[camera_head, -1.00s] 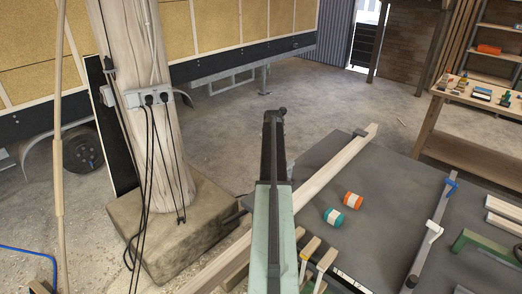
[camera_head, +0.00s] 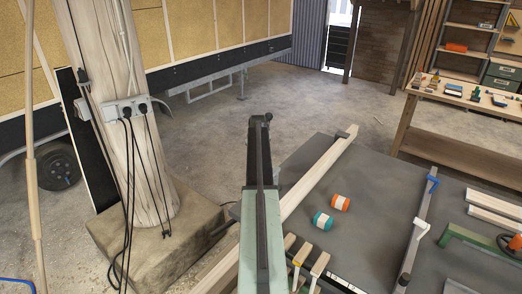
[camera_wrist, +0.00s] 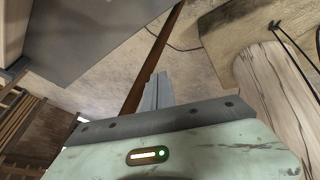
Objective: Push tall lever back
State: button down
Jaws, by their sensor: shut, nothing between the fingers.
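I cannot pick out a tall lever with certainty in either view. My gripper (camera_wrist: 157,90) shows in the wrist view as closed grey fingers beyond my pale green wrist body, with nothing held. In the head view my arm extends forward in the middle of the picture, between the wooden post and the grey table. A long brown bar (camera_wrist: 158,55) runs behind the fingers in the wrist view; I cannot tell whether they touch. A clamp bar with a blue part and a white part (camera_head: 421,224) lies along the grey table (camera_head: 372,200).
The wooden post (camera_head: 150,165) stands on a stone block (camera_head: 190,235) at left, with hanging cables. A pale beam (camera_head: 318,172) lies along the table's left edge. Orange and teal rolls (camera_head: 322,221) rest on the table. A workbench (camera_head: 460,150) stands at right. Floor beyond is clear.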

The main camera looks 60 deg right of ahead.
jog(key=w+p+v, duration=0.1)
jog(key=p+v, duration=0.8)
jog(key=v, duration=0.1)
jog(key=shift+a+r, duration=0.3)
jog(key=shift+r, duration=0.15)
jog(key=shift+s, duration=0.1)
